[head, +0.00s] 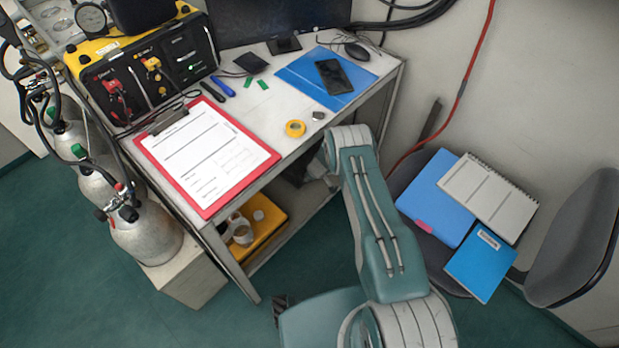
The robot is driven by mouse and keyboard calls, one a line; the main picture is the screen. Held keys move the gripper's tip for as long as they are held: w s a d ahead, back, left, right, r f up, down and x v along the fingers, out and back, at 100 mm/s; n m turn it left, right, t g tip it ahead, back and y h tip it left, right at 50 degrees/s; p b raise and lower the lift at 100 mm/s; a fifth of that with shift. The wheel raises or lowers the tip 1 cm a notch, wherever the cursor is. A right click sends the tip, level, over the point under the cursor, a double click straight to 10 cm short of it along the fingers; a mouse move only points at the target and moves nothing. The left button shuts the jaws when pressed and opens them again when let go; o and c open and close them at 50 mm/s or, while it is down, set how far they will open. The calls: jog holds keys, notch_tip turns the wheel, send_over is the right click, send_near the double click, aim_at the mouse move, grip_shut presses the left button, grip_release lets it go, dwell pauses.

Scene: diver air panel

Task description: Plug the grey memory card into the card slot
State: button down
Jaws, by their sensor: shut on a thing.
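My arm reaches up to the desk's front edge, and its end is turned away or hidden behind my own links. I cannot make out a grey memory card with certainty. A small grey-brown object (318,115) lies on the desk near the yellow tape roll, too small to identify. The yellow-framed diver air panel (143,65) stands at the back left of the desk, with red and yellow fittings and a dark section on its right. The card slot is too small to tell.
Gas cylinders (147,235) with hoses stand left. A chair (575,240) with notebooks stands right.

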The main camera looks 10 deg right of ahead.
jog(key=shift+w+a, duration=0.2)
jog(key=shift+w, duration=0.1)
dwell(0.5)
jog(key=c, duration=0.7)
grip_release()
jog(key=shift+o, duration=0.2)
jog(key=shift+r, duration=0.1)
jog(key=v, duration=1.1)
jog(key=shift+r, duration=0.35)
jog(key=shift+s+d, duration=0.1)
jog(key=shift+s, duration=0.1)
